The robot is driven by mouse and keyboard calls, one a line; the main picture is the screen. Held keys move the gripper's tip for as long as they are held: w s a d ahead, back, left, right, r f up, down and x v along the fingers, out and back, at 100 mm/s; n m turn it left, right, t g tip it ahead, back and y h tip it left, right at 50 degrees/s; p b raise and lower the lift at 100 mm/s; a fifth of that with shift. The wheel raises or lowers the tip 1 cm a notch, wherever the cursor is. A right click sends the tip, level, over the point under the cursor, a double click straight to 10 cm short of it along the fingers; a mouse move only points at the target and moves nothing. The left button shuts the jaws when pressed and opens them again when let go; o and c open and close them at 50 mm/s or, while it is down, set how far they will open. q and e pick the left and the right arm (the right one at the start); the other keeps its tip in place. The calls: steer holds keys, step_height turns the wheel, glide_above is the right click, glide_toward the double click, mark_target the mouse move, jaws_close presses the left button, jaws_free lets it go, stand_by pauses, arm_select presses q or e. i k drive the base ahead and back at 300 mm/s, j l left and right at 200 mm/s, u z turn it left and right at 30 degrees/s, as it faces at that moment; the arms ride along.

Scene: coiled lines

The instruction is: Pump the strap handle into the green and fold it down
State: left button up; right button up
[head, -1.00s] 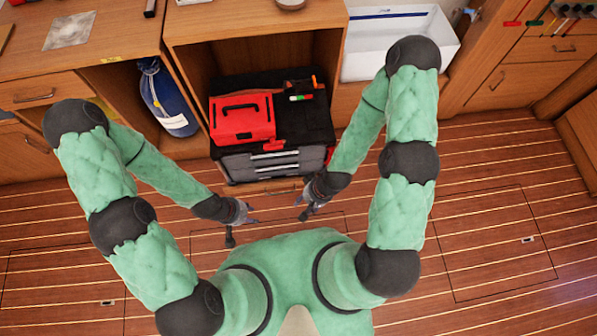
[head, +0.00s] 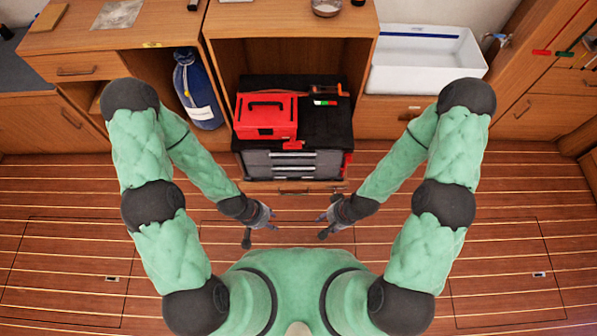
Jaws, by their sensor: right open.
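A strap device with an orange part (head: 326,90) lies at the back right of the black chest top, to the right of the red toolbox. A small green, white and red strip (head: 325,103) shows beside it; its marks are too small to read. I cannot tell the handle's angle clearly. My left gripper (head: 262,226) hangs over the floor in front of the chest, apart from everything; its finger gap is too small to make out. My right gripper (head: 332,222) is open and empty, also over the floor in front of the chest, to the right of the left one.
A red toolbox (head: 265,116) sits on the black and grey drawer chest (head: 262,163) inside a wooden cubby. A blue cylinder bag (head: 196,90) stands at the left. A white sink basin (head: 425,70) is at the right. The wooden floor around me is clear.

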mark_target(330, 90)
steer(key=i+j, duration=0.2)
steer(key=i+j+z, duration=0.15)
steer(key=j, duration=0.25)
steer(key=i+j, duration=0.2)
steer(key=j, duration=0.15)
steer(key=i+j+z, duration=0.1)
steer(key=j, duration=0.25)
